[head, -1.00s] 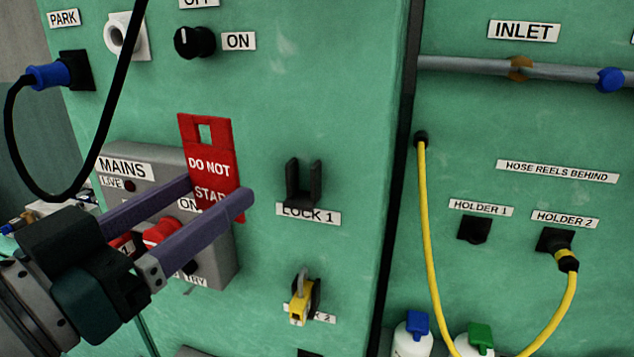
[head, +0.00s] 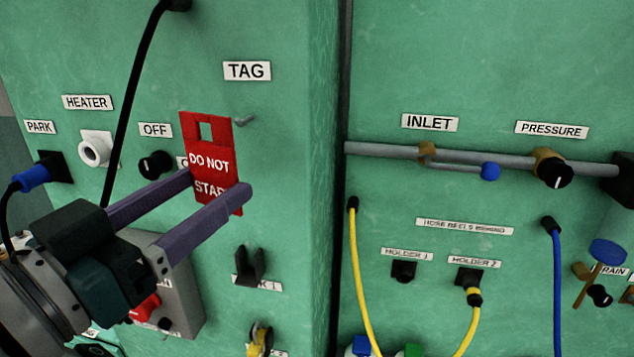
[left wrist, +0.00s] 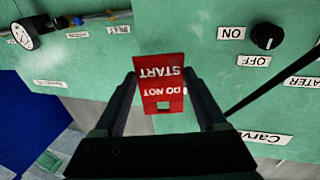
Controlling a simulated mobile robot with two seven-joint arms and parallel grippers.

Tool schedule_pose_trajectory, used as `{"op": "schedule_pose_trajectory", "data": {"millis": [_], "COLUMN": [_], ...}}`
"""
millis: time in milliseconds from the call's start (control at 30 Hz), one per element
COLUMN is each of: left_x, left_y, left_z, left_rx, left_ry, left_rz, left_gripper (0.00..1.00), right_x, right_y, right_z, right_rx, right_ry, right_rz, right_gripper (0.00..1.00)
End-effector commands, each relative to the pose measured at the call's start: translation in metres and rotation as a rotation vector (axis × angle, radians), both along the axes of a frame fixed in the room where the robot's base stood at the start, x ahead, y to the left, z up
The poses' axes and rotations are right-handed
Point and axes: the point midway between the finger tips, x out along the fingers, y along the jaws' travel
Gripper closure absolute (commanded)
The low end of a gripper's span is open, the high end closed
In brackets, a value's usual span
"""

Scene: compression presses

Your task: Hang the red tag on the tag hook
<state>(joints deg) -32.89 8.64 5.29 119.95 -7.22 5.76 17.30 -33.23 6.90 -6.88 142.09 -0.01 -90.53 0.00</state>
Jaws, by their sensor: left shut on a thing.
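The red tag (head: 209,143) reads "DO NOT START" and has a square hole near its top edge. My left gripper (head: 215,188) is shut on its lower part and holds it upright in front of the green panel. The tag also shows upside down between the fingers in the left wrist view (left wrist: 160,84). The tag hook (head: 244,122) is a small grey peg under the "TAG" label (head: 246,71), just right of the tag's top in the head view. The tag and hook look apart. My right gripper is not in view.
A black cable (head: 134,95) hangs left of the tag. The OFF/ON knob (head: 155,165) and the black Lock 1 bracket (head: 249,264) are on the same panel. A grey pipe (head: 385,151) crosses the panel to the right. The panel around the hook is clear.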

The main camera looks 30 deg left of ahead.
Motion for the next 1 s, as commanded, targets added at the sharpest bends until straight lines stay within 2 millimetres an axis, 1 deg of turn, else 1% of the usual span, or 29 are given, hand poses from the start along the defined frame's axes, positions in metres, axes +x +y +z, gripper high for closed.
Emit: {"op": "schedule_pose_trajectory", "data": {"millis": [1000], "left_x": [0.066], "left_y": [0.016], "left_z": [-0.007], "left_rx": [0.000], "left_ry": [-0.002], "left_rz": [-0.001], "left_gripper": [0.57], "right_x": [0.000], "right_y": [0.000], "right_z": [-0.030], "right_rx": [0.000], "right_ry": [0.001], "right_rz": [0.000], "right_gripper": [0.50]}}
